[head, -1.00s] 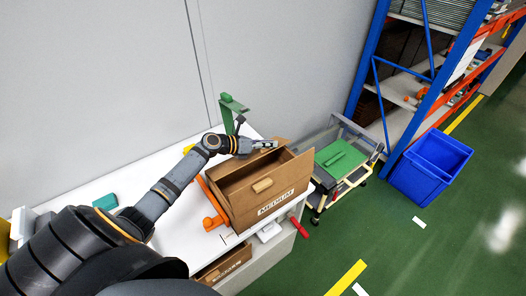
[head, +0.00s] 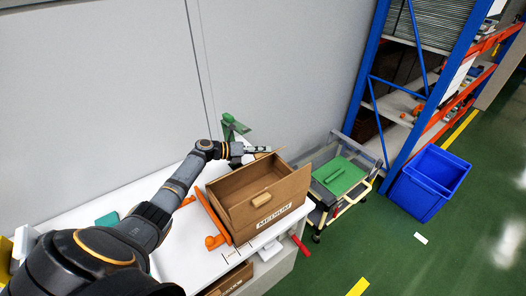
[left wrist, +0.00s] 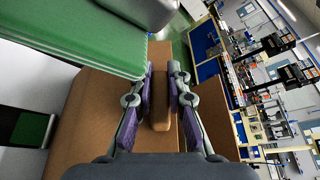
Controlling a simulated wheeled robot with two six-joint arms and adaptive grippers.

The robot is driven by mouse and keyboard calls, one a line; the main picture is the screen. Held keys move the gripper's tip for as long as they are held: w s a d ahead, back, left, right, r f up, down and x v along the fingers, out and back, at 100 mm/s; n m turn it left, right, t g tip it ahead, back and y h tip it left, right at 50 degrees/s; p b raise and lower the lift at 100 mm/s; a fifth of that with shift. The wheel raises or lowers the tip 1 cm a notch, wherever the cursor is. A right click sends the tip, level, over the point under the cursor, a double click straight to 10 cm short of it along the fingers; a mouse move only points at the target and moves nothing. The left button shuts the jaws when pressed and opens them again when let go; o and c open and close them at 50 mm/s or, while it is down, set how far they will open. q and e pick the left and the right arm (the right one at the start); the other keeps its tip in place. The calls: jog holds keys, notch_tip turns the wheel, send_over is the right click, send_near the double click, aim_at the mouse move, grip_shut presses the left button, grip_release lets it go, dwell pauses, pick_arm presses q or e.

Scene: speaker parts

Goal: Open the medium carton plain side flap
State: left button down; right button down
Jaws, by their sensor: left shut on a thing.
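The medium carton (head: 278,208) is a brown box on the white table, its top open, with a "MEDIUM" label and a tan block-shaped handle (head: 261,198) on the near side. My left gripper (head: 264,149) is at the carton's far top edge. In the left wrist view my left gripper (left wrist: 160,100) has its purple-padded fingers on either side of a tan handle (left wrist: 160,122), with a brown cardboard panel (left wrist: 88,115) behind it. My right gripper is not in view.
A green fixture (head: 232,127) stands behind my left gripper. A cart with a green top (head: 338,175) stands to the right, and a blue bin (head: 430,183) stands on the floor beyond.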

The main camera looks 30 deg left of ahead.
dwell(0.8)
pick_arm(q)
jog(key=c, duration=1.3)
grip_release()
jog(key=shift+r, duration=0.1)
jog(key=v, duration=1.2)
jog(key=shift+d, duration=0.1)
